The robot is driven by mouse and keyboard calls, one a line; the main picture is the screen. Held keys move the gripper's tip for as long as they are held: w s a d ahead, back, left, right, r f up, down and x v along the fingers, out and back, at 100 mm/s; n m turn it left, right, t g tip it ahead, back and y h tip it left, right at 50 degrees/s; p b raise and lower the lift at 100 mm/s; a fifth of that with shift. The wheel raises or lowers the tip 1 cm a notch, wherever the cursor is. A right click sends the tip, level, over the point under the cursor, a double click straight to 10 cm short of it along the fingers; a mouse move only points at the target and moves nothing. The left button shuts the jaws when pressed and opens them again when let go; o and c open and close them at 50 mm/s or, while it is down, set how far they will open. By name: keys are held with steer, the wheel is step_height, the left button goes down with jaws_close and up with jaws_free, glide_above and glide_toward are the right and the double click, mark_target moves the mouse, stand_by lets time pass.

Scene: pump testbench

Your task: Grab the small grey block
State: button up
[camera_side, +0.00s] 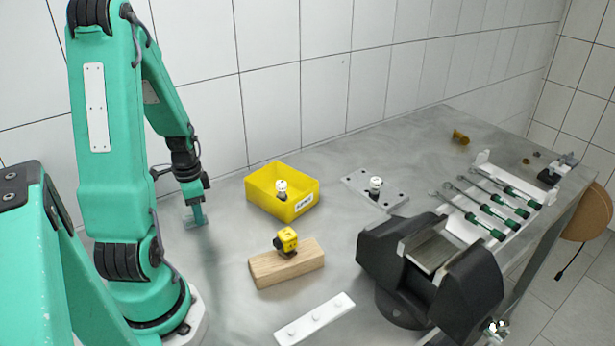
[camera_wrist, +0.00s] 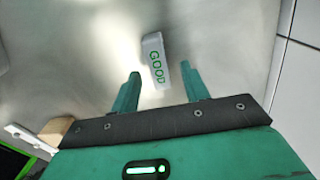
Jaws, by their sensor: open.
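The small grey block (camera_wrist: 152,52) lies on the metal table in the wrist view, with green letters reading "GOOD" along it. My gripper (camera_wrist: 160,69) is open, with one finger on each side of the block's near end. The block's far end reaches out past the fingertips. I see no finger clearly touching it. In the side view my gripper (camera_side: 196,217) points down, low over the table at the left, left of the yellow bin.
The yellow bin (camera_side: 262,197) holds a white-topped part. A wooden block (camera_side: 270,269) carries a yellow part. A white strip (camera_side: 314,318) lies in front. A drilled plate (camera_side: 360,184), a black vise (camera_side: 465,287) and a green-handled tool rack (camera_side: 480,228) stand right. The tiled wall is close behind.

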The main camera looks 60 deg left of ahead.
steer(key=shift+f, duration=0.9)
jaws_close()
